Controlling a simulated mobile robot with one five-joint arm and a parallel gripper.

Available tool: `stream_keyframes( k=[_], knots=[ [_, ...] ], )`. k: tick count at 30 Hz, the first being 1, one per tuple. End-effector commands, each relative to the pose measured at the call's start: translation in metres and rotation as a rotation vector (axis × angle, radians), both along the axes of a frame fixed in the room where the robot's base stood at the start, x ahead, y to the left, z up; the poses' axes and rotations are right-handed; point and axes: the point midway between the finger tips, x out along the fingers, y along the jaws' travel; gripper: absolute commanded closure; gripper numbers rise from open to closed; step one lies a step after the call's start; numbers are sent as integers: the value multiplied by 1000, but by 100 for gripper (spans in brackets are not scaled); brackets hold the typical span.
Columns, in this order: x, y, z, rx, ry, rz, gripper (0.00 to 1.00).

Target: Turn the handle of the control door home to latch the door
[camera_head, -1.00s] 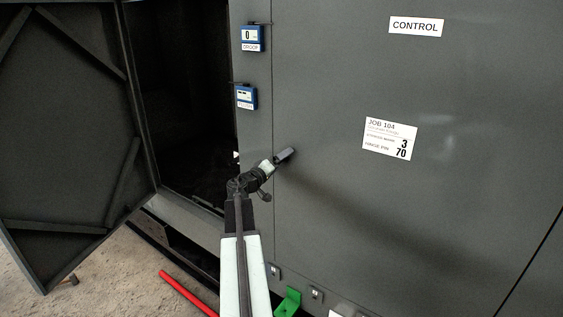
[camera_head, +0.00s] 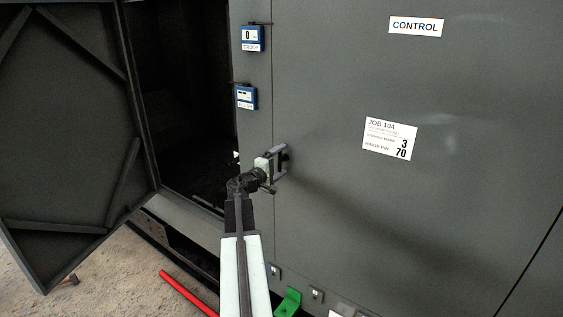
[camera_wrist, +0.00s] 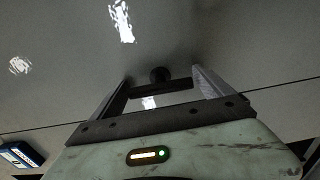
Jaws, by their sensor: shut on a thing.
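The control door (camera_head: 450,225) is the large dark grey panel at the right, under the CONTROL label. It looks closed, flush along its left seam. My gripper (camera_head: 282,158) is against its left edge, with its fingers turned toward the door. The jaws are shut on the handle; they stand well apart in the wrist view, with a dark round part of the handle (camera_wrist: 160,75) showing between them. The fingers hide most of the handle, so its exact angle cannot be told.
A second door (camera_head: 70,130) stands open at the left, beside a dark compartment (camera_head: 185,100). Two small blue gauges (camera_head: 252,38) (camera_head: 246,97) sit on the post. A red bar (camera_head: 188,294) and green bracket (camera_head: 288,302) are low down. A white job card (camera_head: 390,138) is on the door.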

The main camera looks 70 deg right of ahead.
Motion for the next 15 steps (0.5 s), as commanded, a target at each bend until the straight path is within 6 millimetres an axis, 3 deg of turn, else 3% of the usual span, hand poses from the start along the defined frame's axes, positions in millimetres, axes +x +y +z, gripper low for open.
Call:
stream_keyframes(
  k=[13,14,15],
  knots=[
    [-2,0,-1,4,4,-4,50],
    [-2,0,-1,4,4,-4,7],
    [-2,0,-1,4,4,-4,0]
  ],
)
